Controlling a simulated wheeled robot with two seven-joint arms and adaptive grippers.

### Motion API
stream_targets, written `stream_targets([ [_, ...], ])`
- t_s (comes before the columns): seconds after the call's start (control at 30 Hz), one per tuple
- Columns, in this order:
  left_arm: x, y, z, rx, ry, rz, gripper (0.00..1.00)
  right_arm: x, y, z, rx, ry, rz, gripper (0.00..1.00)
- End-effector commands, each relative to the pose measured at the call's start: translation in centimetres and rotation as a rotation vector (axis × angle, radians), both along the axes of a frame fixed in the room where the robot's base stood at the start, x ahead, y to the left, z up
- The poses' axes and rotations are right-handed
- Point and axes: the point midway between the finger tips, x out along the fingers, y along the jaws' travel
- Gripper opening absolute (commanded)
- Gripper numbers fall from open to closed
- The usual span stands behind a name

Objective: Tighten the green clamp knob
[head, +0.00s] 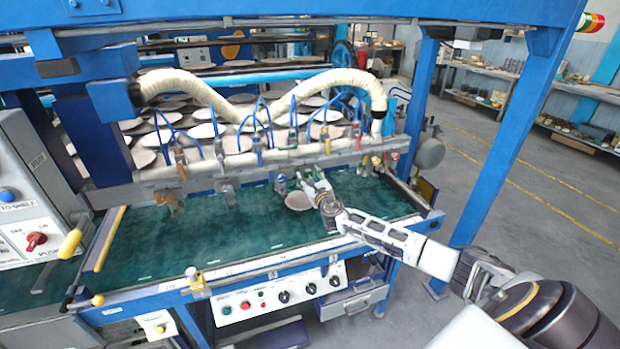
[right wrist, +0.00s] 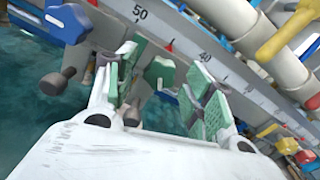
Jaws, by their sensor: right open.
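The green clamp knob (right wrist: 158,72) is in the right wrist view, against the grey scale rail (right wrist: 228,72) that carries printed numbers. My right gripper (right wrist: 166,84) is open, with green-padded fingers on either side of the knob. The knob shows between the fingertips, and I see no clear contact; its exact depth is hard to tell. In the head view my right gripper (head: 311,183) is just below the rail, at the middle of the machine. The knob is too small there to separate from the fingers. My left gripper is not in view.
Other clamps and nozzles hang along the rail to the left. A yellow valve handle (right wrist: 283,36) is close by in the right wrist view. A blue post (head: 493,140) stands at the right.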

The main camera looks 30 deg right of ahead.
Motion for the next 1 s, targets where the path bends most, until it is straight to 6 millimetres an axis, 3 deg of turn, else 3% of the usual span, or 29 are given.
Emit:
stream_targets([
  [0.1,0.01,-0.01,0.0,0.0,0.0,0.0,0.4,-0.01,0.0,0.0,0.0,0.0,0.0,0.53],
  [0.47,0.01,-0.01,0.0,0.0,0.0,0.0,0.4,-0.01,0.0,0.0,0.0,0.0,0.0,0.07],
  [1.0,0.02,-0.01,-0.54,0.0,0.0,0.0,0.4,-0.01,0.02,-0.1,0.118,-0.028,0.0,0.07],
])
